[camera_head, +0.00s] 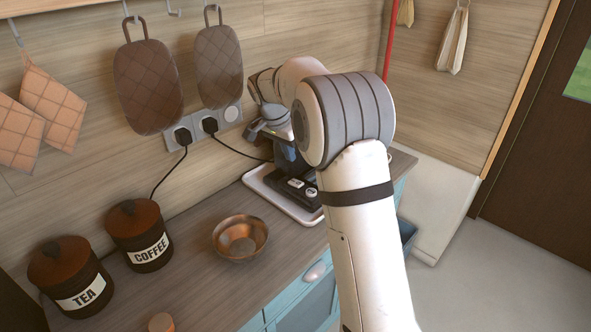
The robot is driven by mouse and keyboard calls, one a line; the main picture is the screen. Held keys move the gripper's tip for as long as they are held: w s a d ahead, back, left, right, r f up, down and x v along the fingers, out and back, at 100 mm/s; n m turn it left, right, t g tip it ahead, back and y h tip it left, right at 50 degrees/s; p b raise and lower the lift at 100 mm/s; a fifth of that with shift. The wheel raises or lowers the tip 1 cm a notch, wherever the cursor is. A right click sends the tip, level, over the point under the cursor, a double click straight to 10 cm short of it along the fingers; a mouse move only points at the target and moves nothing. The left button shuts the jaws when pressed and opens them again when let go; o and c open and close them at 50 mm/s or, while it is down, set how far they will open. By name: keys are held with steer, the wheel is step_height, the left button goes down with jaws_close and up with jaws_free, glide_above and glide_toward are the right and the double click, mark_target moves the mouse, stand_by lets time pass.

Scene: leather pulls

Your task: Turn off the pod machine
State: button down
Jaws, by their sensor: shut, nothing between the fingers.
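The pod machine (285,157) is a dark machine on a white tray (262,190) at the counter's far end. My arm hides its right side and much of its top. Two small pale pieces (296,183) show on its dark low front part. My arm reaches up from the bottom and bends over the machine. My gripper (256,133) is small and partly hidden, at the machine's upper left. It appears shut and holds nothing visible. I cannot tell whether it touches the machine, and I cannot make out a power switch.
A copper bowl (240,238) stands in front of the tray. Coffee (139,236) and tea (71,277) canisters stand at left. Two black plugs sit in the wall socket strip (203,126), with cables running down. Pot holders (151,85) hang above.

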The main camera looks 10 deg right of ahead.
mark_target(299, 183)
steer(key=shift+w+a+f+m, duration=0.2)
steer(key=shift+w+m, duration=0.1)
steer(key=shift+w, duration=0.3)
steer(key=shift+d+f, duration=0.1)
steer(key=p+x, duration=0.1)
steer(key=x, duration=0.8)
steer(key=shift+w+d+f+p, duration=0.1)
steer(key=shift+d+f+p, duration=0.05)
steer(key=shift+f+p, duration=0.2)
